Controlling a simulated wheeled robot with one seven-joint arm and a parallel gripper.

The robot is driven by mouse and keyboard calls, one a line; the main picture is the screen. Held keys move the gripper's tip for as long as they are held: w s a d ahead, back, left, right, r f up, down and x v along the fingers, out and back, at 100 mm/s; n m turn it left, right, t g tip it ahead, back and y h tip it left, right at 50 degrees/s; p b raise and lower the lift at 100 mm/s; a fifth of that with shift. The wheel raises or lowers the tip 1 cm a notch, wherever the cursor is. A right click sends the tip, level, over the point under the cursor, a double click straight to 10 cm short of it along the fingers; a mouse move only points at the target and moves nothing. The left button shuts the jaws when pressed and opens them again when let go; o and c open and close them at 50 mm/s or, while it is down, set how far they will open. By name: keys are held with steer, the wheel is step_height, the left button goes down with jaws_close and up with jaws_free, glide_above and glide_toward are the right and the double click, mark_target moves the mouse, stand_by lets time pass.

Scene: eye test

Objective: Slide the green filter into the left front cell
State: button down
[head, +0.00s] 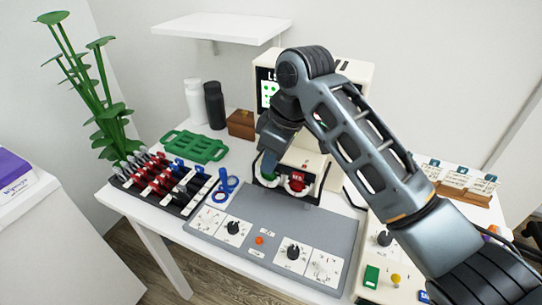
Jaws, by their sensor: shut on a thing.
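The green filter (268,164) shows as a small dark green piece at the lower end of my gripper (270,154). My gripper points down and is shut on it; its fingers are small and partly hidden by my arm. The filter is just above the left side of a dark frame (317,187) at the back of the grey panel. The left front cell (268,182) shows as a pale ring below the filter; I cannot tell whether the filter touches it. A red filter (297,178) marked with white letters sits in the right cell.
A lens rack (160,185), blue rings (225,185) and a green tray (195,146) lie left. A white bottle (194,102), black bottle (214,106) and brown box (241,124) stand behind. The grey panel (215,239) has knobs. A shelf (222,27) hangs above.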

steer(key=shift+f, duration=0.35)
steer(key=c, duration=1.2)
jaws_free()
steer(key=shift+o, duration=0.2)
steer(key=shift+r, duration=0.1)
steer(key=v, duration=0.7)
steer(key=shift+r, duration=0.35)
steer(key=shift+d, duration=0.1)
